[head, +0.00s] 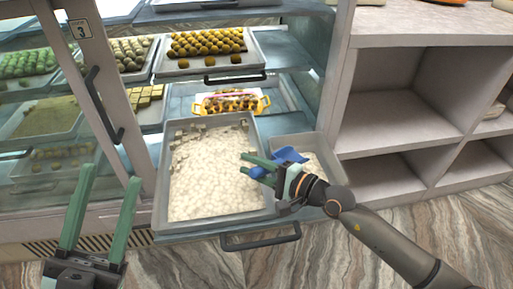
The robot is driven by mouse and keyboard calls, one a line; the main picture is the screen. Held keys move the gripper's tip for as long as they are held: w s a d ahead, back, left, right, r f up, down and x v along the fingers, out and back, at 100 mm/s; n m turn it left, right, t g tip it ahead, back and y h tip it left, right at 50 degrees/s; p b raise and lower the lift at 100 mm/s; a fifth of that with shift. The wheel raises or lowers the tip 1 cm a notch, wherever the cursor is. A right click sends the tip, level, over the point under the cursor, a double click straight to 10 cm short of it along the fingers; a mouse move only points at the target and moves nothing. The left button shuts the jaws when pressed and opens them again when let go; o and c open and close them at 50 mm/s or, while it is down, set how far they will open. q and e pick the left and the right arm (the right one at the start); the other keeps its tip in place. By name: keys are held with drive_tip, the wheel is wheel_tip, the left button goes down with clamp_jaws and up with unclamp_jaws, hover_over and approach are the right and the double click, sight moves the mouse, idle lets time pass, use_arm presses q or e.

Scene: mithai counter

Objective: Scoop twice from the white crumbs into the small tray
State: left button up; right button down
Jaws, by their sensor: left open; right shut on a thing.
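A large grey tray (158,208) holds white crumbs (205,178) and sits on the pulled-out lower shelf of the display case. The small tray (320,150) stands to its right, with pale crumbs (312,164) showing in it. My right gripper (256,166) is shut on a blue scoop (289,155) above the boundary between the two trays. The gripper hides part of the scoop, and its contents cannot be told. My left gripper (104,188) is open and empty at the lower left, in front of the case and apart from the trays.
A yellow-handled tray of sweets (262,104) sits behind the large tray. A tray of round sweets (168,67) is on the shelf above. A sliding glass door with a dark handle (92,92) stands left. Empty shelving (385,110) is right. A drawer handle (260,243) juts out in front.

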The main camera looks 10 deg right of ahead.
drive_tip(key=shift+r, duration=0.1)
wheel_tip(320, 180, up, 4)
drive_tip(key=p, duration=0.4)
